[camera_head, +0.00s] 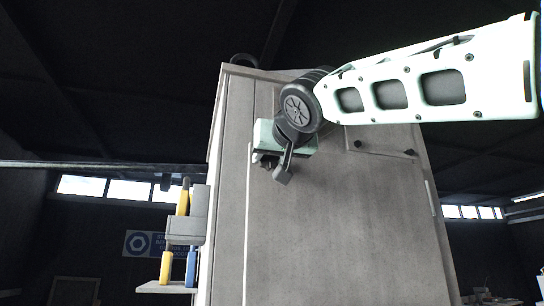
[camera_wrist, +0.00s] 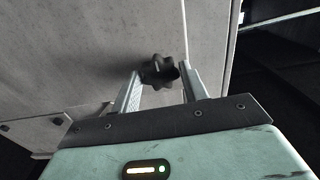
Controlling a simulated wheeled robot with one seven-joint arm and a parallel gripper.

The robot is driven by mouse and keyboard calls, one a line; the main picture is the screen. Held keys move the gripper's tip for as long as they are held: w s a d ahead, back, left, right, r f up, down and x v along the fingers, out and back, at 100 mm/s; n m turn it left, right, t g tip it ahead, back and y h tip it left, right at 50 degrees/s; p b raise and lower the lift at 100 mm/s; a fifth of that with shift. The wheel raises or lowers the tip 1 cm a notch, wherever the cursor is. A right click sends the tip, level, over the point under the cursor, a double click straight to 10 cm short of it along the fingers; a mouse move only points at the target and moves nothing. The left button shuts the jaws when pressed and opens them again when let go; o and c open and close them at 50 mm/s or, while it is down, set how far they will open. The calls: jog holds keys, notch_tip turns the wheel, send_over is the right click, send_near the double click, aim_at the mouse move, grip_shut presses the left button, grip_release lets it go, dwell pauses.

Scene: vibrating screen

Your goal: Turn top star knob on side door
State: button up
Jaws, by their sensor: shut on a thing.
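In the wrist view a dark star knob (camera_wrist: 160,72) stands out from the grey side door (camera_wrist: 95,50). My gripper (camera_wrist: 162,78) has one finger on each side of the knob and is shut on it. In the head view my gripper (camera_head: 284,170) is up against the upper left part of the door (camera_head: 335,220), below my arm's dark wrist joint. The top knob is hidden there behind my gripper and wrist.
Two small dark knobs (camera_head: 358,144) sit on a panel right of my wrist. A shelf holding yellow and blue tools (camera_head: 183,230) is at the left of the cabinet. A hinge strip (camera_head: 431,198) runs on the right edge. The space in front of the lower door looks clear.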

jog(key=n+b, duration=0.1)
jog(key=n, duration=0.3)
jog(key=shift+n, duration=0.4)
jog(key=n, duration=0.4)
jog(key=shift+r+n+b, duration=0.1)
jog(key=shift+n+b, duration=0.2)
jog(key=shift+b, duration=0.05)
jog(key=n, duration=0.4)
jog(key=shift+p, duration=0.3)
jog(key=shift+n+p, duration=0.4)
jog(key=shift+n, duration=1.7)
jog(key=o, duration=0.9)
jog(key=shift+s, duration=0.15)
